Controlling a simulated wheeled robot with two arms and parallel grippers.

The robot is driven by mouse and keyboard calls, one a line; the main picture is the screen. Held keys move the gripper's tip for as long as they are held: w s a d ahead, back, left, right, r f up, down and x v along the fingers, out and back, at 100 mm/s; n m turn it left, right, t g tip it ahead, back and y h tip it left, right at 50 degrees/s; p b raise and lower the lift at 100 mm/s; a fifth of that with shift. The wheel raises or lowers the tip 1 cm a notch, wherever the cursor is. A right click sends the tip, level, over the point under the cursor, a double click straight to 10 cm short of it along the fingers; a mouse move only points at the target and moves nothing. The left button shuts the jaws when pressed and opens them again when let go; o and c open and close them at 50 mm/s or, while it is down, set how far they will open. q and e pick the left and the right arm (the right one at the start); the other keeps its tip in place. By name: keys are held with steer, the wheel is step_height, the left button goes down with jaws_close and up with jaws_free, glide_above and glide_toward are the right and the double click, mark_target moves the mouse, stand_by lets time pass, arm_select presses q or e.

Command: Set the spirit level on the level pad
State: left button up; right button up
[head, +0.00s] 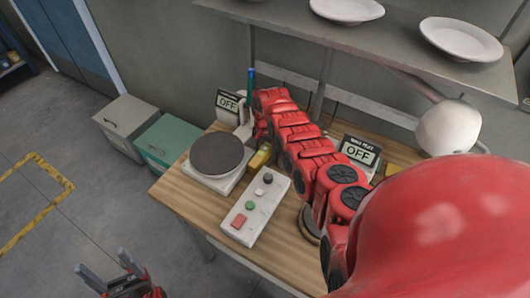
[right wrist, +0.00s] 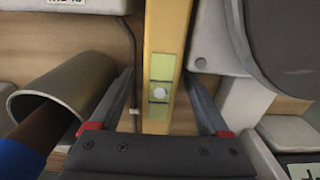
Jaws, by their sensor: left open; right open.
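The spirit level (right wrist: 163,50) is a yellow bar with green windows and a white round spot. It runs lengthwise between the fingers of my right gripper (right wrist: 160,82), which is open with a finger on either side. In the head view a yellow piece (head: 260,158), apparently the spirit level, shows beside my right arm, which hides the rest. My right gripper itself is hidden there. My left gripper (head: 122,283) is open and empty at the bottom left, away from the table. I cannot pick out the level pad with certainty.
A white device with a dark round plate (head: 217,154) and a button box (head: 254,208) stand on the wooden table (head: 185,195). A grey cup (right wrist: 75,85) is close left of my right gripper. White plates (head: 461,39) sit on the shelf above.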

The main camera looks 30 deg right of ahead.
jaws_close()
stand_by(0.3)
steer(key=shift+r, duration=0.15)
